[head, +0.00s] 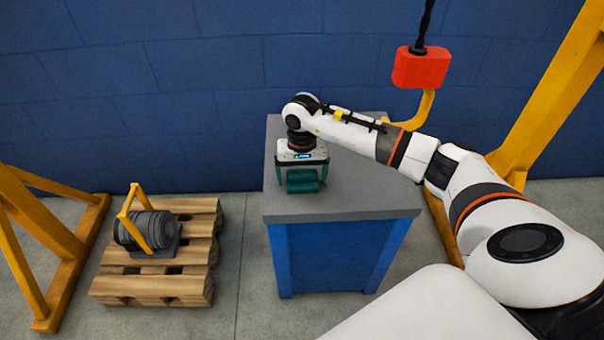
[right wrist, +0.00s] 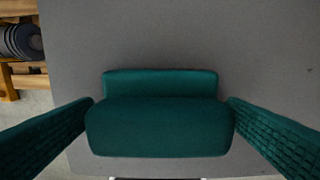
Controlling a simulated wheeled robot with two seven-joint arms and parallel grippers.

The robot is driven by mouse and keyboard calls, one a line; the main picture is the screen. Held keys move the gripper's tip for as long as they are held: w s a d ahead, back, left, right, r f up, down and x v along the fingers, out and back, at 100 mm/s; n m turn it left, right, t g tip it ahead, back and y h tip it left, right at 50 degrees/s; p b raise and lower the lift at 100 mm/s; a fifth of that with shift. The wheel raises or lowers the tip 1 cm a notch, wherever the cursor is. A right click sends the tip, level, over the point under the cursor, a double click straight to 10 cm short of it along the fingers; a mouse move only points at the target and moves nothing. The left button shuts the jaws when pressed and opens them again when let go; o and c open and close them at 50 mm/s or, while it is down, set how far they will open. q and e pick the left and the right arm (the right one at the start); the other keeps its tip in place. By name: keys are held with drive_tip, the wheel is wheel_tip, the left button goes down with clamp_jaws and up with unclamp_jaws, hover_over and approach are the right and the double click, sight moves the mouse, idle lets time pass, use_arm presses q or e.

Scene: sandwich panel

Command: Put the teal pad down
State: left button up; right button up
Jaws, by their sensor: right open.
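The teal pad (head: 302,181) sits at the near left part of the grey tabletop (head: 360,200). In the right wrist view the pad (right wrist: 160,125) is a dark teal block with a raised strip along its far side. My right gripper (head: 302,176) points down over the pad, and its green fingers stand at either end of it. In the right wrist view the fingers (right wrist: 160,102) are apart, with their tips close beside the pad's ends; I cannot tell whether they touch. The pad's underside is hidden. My left gripper is not in view.
A red block (head: 420,68) hangs on a black cable with a yellow hook behind the table. A wooden pallet (head: 150,285) with a grey motor (head: 143,230) stands on the floor at left. Yellow frames stand at both sides. The tabletop right of the pad is clear.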

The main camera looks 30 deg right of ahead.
sight(303, 170)
drive_tip(key=shift+r, duration=0.2)
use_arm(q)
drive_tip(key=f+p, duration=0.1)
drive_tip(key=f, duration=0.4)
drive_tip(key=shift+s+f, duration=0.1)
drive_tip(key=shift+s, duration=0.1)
use_arm(e)
wheel_tip(303, 170, up, 11)
drive_tip(key=shift+w+d+r, duration=0.15)
drive_tip(key=shift+d, duration=0.2)
